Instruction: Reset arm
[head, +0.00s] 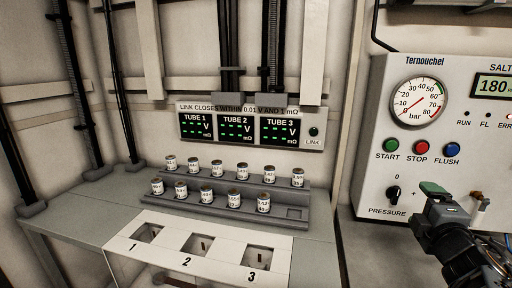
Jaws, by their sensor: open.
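My gripper (446,200) shows at the lower right in the head view, in front of the white control panel (425,160). It is open, and I see nothing held in it. A green pad shows at its upper tip. The dark arm behind it runs down to the lower right corner. The gripper hides part of the panel beside the black pressure knob (394,195); I cannot tell whether it touches the panel.
Several labelled cells (213,168) stand in two rows on a grey stepped rack (290,212); one front-right slot is empty. A white plate (215,232) with slots 1, 2 and 3 lies in front. A tube display (250,128) hangs behind. The grey bench's left end is clear.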

